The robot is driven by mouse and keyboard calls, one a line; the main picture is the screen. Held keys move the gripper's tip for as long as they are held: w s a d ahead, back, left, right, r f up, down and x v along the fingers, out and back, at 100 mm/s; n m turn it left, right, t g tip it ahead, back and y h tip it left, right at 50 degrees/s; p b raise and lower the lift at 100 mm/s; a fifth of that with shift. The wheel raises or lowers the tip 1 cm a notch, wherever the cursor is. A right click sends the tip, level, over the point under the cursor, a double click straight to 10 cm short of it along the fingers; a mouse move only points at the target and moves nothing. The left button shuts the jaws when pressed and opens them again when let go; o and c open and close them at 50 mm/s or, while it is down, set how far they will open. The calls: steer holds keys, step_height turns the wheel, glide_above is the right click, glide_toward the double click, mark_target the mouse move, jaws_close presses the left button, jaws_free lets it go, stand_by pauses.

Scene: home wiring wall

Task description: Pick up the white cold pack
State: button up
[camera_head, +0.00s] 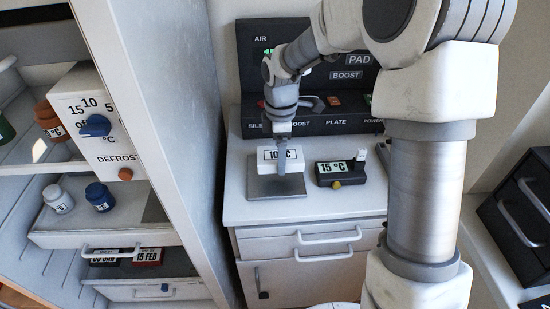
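The white cold pack (292,163) is a white block with a "10 °C" style label on its front. It rests on a grey plate (262,187) on top of the white cabinet. My gripper (281,168) points down at the pack, and its narrow finger covers part of the label. The view shows the gripper nearly edge-on, so its opening and any contact with the pack cannot be told.
A dark device (340,172) reading "15 °C" sits right of the plate. A black control panel (335,122) with switches stands behind. At left is an open fridge (165,110) with a defrost dial (95,126) and jars. Dark drawers (525,205) stand at right.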

mark_target(324, 151)
steer(key=s+d+r, duration=0.6)
steer(key=s, duration=0.2)
steer(key=w+d+f+m, duration=0.1)
steer(key=w+f+m, duration=0.1)
steer(key=m, duration=0.4)
steer(key=w+f+m+p, duration=0.1)
steer(key=w+f+m, duration=0.1)
steer(key=m, duration=0.4)
steer(key=w+d+f+m+p, duration=0.1)
steer(key=w+f+m, duration=0.1)
steer(key=w+m, duration=0.2)
steer(key=shift+w+d+f+m, duration=0.2)
steer(key=shift+d+m, duration=0.15)
steer(key=shift+m, duration=0.65)
steer(key=shift+w+d+r+n+p, duration=0.15)
steer(key=shift+w+n+p, duration=0.1)
steer(key=shift+n, duration=0.15)
steer(key=shift+w+d+r+n+p, duration=0.1)
steer(key=shift+w+n, duration=0.15)
steer(key=shift+n, duration=0.15)
steer(key=w+d+r+n+p, duration=0.1)
steer(key=w+d+r+n, duration=0.2)
steer(key=n, duration=0.5)
steer(key=w+d+n, duration=0.2)
steer(key=w+n, duration=0.4)
steer(key=n, duration=0.2)
step_height(324, 151, down, 9)
steer(key=shift+f, duration=0.1)
